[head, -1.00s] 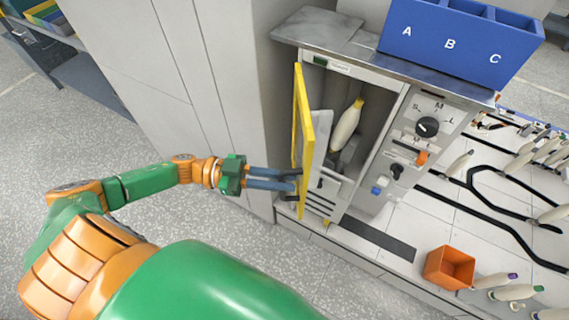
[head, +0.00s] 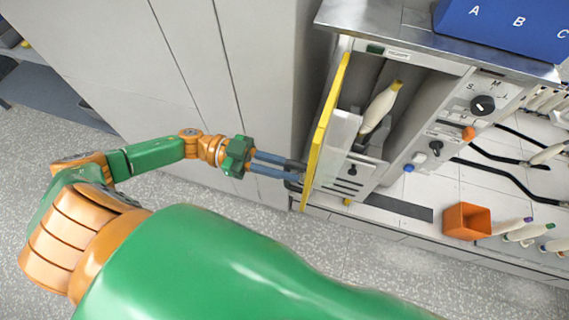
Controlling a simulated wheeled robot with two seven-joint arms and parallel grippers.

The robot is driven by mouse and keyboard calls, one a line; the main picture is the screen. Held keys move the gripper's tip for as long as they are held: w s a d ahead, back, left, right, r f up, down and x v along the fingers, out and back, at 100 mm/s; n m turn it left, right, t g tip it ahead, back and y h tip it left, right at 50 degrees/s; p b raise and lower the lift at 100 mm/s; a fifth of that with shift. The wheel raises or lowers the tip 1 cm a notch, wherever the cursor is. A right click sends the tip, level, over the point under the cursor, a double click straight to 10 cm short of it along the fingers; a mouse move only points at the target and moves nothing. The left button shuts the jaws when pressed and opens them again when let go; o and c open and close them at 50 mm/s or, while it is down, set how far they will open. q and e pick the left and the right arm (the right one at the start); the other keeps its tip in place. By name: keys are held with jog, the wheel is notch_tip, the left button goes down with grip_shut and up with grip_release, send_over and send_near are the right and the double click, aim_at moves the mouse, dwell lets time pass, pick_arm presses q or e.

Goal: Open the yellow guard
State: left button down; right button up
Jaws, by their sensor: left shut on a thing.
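The yellow guard (head: 322,132) is a narrow door seen nearly edge-on, swung out to the left of the machine's opening. Inside the opening a cream bobbin with a yellow tip (head: 381,106) stands tilted. My left gripper (head: 298,178) comes in from the left at the guard's lower part, its blue fingers reaching the outer side of the guard. It is shut on the guard's dark handle (head: 293,182), though the fingertips are partly hidden. My right gripper is not in view.
A control panel with a dark knob (head: 482,105) is right of the opening. A blue bin marked A, B, C (head: 500,28) stands on the metal top. An orange box (head: 466,221) and several bobbins lie at right. A grey cabinet (head: 240,70) stands close behind the guard.

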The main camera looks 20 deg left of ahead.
pick_arm(q)
jog(key=shift+a, duration=0.1)
dwell(0.3)
jog(key=c, duration=0.8)
grip_release()
jog(key=shift+c, duration=0.2)
jog(key=a+b, duration=0.3)
jog(key=a, duration=0.4)
jog(key=shift+s, duration=0.45)
